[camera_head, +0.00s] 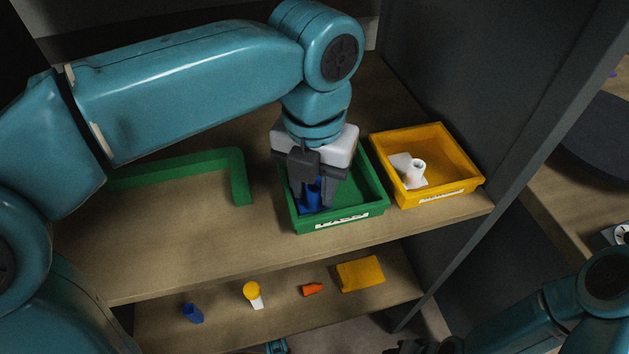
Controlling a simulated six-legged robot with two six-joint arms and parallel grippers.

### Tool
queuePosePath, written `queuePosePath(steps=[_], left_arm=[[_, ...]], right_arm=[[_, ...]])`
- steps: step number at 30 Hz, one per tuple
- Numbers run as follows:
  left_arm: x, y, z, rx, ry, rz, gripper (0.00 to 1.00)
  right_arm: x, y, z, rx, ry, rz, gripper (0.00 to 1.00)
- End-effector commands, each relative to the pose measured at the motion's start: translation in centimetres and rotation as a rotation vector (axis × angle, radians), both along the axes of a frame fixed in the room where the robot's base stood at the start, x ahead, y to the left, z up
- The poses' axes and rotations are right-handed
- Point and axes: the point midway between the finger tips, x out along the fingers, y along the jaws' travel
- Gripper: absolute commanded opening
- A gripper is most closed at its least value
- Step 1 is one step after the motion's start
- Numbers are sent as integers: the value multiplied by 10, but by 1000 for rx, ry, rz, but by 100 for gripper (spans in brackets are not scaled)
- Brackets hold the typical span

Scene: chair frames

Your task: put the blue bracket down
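My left gripper (313,193) points down into the green tray (352,213), which stands on the upper shelf. The blue bracket (313,191) is between its two dark fingers and fills the gap between them. The fingers and the gripper body hide part of the bracket. Its lower blue part is low in the tray, close to the floor; I cannot tell whether it touches. Of my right arm, only part shows at the bottom right, and its fingers cannot be made out.
A yellow tray (458,190) with a white bracket (414,173) stands right of the green tray. A green L-shaped piece (240,178) lies on the left of the shelf. The lower shelf holds a blue piece (193,313), a yellow-and-white piece (252,292), an orange piece (313,289) and a yellow block (360,273).

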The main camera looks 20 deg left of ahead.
Motion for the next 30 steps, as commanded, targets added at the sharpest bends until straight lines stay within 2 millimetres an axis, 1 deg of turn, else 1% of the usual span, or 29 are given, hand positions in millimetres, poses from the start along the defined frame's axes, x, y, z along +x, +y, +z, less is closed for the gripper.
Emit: queuePosePath(steps=[2, 9, 13, 17, 30], left_arm=[[0, 0, 10, -1, -1, -1, 34], [1, -1, 56, -1, -2, -2, 34], [1, -1, 72, -1, -1, -2, 34], [0, 0, 77, 0, 0, -2, 34], [0, 0, 77, 0, 0, -2, 34]], right_arm=[[0, 0, 6, 0, 0, 0, 43], [0, 0, 27, 0, 0, 0, 43], [0, 0, 34, 0, 0, 0, 43], [0, 0, 35, 0, 0, 0, 43], [0, 0, 34, 0, 0, 0, 43]])
